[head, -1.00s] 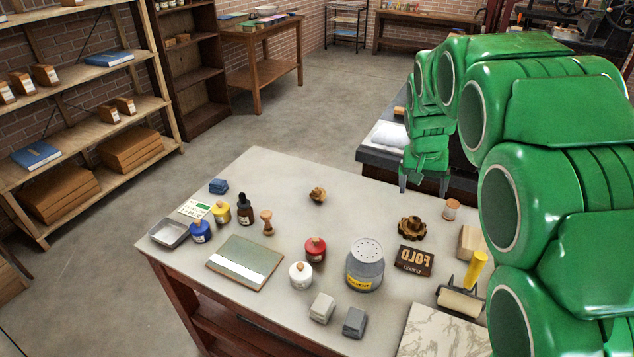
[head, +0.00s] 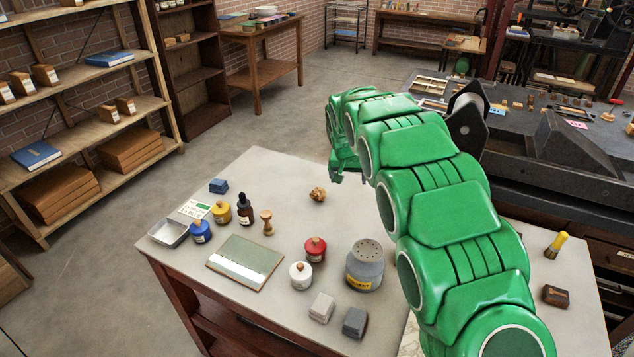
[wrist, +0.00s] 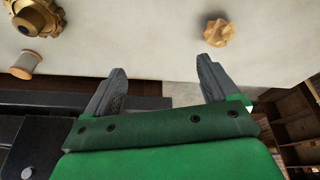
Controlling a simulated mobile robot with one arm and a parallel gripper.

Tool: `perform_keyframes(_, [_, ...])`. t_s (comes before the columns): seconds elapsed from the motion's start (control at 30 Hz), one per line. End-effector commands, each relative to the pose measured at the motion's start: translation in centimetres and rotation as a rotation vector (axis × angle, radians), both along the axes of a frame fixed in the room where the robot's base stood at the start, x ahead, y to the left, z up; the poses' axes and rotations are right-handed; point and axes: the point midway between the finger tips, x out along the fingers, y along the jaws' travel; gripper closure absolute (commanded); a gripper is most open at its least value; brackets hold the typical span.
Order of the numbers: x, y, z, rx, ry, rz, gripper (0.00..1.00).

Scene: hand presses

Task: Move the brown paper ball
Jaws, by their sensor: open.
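The brown paper ball (head: 318,194) is a small crumpled lump on the pale tabletop, near its far edge. It also shows in the wrist view (wrist: 218,33), beyond the right fingertip and apart from it. My gripper (wrist: 157,80) is open and empty, with its two grey fingers spread. In the head view my gripper (head: 345,177) is above the table's far edge, a little right of the ball; my arm partly hides it.
The table (head: 220,262) holds a red-capped jar (head: 315,250), a white jar (head: 301,275), a grey canister (head: 365,265) and a wooden stamp (head: 267,222). A brass gear-like piece (wrist: 38,18) and a spool (wrist: 25,64) are at the wrist view's left. Table around the ball is clear.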

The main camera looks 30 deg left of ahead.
Motion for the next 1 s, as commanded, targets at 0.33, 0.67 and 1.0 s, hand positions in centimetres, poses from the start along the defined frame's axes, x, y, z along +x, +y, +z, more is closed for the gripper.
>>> perform_keyframes(0.33, [0.1, 7.7, -4.3, 0.048, -0.024, 0.055, 0.12])
perform_keyframes(0.67, [-0.1, 10.5, -5.5, 0.070, -0.035, 0.073, 0.12])
perform_keyframes(1.0, [-0.1, 10.5, -5.5, 0.070, -0.034, 0.073, 0.12])
